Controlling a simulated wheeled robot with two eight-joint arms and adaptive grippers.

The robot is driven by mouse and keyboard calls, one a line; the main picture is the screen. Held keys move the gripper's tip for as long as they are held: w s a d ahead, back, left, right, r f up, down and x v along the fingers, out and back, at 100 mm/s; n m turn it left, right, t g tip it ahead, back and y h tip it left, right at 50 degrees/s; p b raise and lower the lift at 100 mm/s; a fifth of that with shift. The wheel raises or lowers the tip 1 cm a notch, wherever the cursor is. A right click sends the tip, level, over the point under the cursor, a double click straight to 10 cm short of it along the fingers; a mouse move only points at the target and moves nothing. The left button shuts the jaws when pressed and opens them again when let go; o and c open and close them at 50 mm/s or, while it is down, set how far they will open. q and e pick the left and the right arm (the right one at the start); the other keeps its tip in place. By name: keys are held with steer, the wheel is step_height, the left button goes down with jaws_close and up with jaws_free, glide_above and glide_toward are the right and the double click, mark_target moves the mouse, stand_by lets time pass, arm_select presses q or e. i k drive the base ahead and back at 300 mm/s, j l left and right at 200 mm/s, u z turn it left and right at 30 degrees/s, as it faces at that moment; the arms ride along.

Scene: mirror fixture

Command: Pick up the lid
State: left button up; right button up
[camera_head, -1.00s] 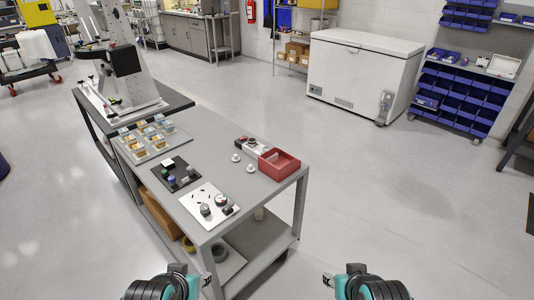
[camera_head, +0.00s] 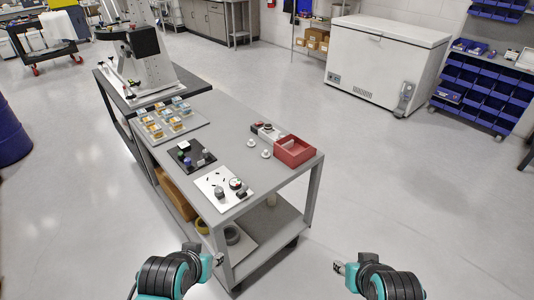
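I cannot tell for sure which thing is the lid. On the grey table (camera_head: 240,125) are a white plate (camera_head: 213,180) with dark round parts, a black plate (camera_head: 180,160) with small coloured parts, and two small white round pieces, one of them a white knob-like piece (camera_head: 266,154). A red open box (camera_head: 295,150) sits at the table's right corner. My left gripper (camera_head: 219,259) and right gripper (camera_head: 338,267) are at the bottom of the view, in front of the table and apart from everything on it. Their fingers are too small to read.
A tray (camera_head: 190,130) of several small boxes lies at the table's far left, beside a dark stand with a machine (camera_head: 148,62). A white chest freezer (camera_head: 380,65) stands behind with its top down. Blue bins (camera_head: 470,90) are at right. Floor to the right is clear.

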mark_target(265, 155)
steer(key=i+l+z, duration=0.3)
steer(key=i, duration=0.4)
steer(key=i+z, duration=0.3)
steer(key=i, duration=0.4)
